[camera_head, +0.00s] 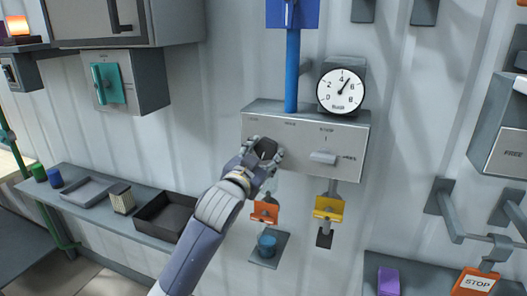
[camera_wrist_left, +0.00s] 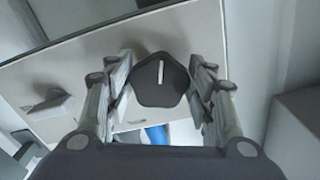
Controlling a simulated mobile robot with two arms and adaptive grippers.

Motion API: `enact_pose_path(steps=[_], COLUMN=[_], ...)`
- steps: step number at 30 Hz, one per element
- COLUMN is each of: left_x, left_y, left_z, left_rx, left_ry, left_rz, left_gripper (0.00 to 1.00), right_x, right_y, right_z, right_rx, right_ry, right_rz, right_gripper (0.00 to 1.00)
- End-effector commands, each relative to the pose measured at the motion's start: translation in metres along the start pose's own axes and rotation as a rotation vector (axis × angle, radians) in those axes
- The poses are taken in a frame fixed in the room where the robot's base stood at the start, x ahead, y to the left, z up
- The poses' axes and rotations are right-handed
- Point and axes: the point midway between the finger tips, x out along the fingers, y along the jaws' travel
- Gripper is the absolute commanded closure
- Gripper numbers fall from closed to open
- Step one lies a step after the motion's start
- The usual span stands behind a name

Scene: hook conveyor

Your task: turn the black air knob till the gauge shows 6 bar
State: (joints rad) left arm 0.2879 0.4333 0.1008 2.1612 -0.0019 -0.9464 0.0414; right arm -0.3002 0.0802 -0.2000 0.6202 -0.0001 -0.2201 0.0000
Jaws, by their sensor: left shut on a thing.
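The black air knob (camera_wrist_left: 160,93) is a dark, several-sided knob with a white mark, on the front of a grey panel box. My left gripper (camera_head: 266,153) is shut on it, with a finger on each side in the left wrist view (camera_wrist_left: 160,88). In the head view my fingers cover most of the knob. The round white gauge (camera_head: 335,99) stands on the right end of the box. Its black needle points up and right, between 4 and 6. My right gripper is not in view.
A light grey handle (camera_head: 323,158) sits on the panel (camera_head: 308,140), right of my gripper. A blue pipe (camera_head: 292,75) rises from the box. Orange (camera_head: 265,212) and yellow (camera_head: 329,208) pieces hang below. A shelf with a dark tray (camera_head: 167,214) is at lower left.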

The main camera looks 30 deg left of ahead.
Motion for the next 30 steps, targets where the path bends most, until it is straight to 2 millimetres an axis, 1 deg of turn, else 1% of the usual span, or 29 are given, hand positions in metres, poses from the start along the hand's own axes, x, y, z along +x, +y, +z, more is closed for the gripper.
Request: enact_pose_path(steps=[7, 19, 20, 21, 22, 30], left_x=[0.0001, 0.0002, 0.0002, 0.0002, 0.0002, 0.0001], left_y=[-0.0005, -0.0004, -0.0003, -0.0003, -0.0003, -0.0004], left_z=[0.0006, 0.0008, 0.0008, 0.0008, 0.0007, 0.0004], left_rx=[0.048, 0.052, 0.052, 0.051, 0.051, 0.051], left_ry=[-0.002, -0.001, -0.001, -0.001, -0.001, -0.001], left_rz=[0.0, 0.0, 0.0, 0.0, 0.0, 0.0], left_gripper=[0.74, 0.74, 0.46, 0.37, 0.3, 0.29], right_x=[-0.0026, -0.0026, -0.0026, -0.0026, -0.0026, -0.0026], right_y=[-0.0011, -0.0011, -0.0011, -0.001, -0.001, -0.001], right_z=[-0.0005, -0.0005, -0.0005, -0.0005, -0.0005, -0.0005], right_rx=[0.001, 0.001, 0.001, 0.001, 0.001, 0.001], right_ry=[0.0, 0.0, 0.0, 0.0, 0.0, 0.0], right_rz=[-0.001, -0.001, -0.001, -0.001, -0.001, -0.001], right_gripper=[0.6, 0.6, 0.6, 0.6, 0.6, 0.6])
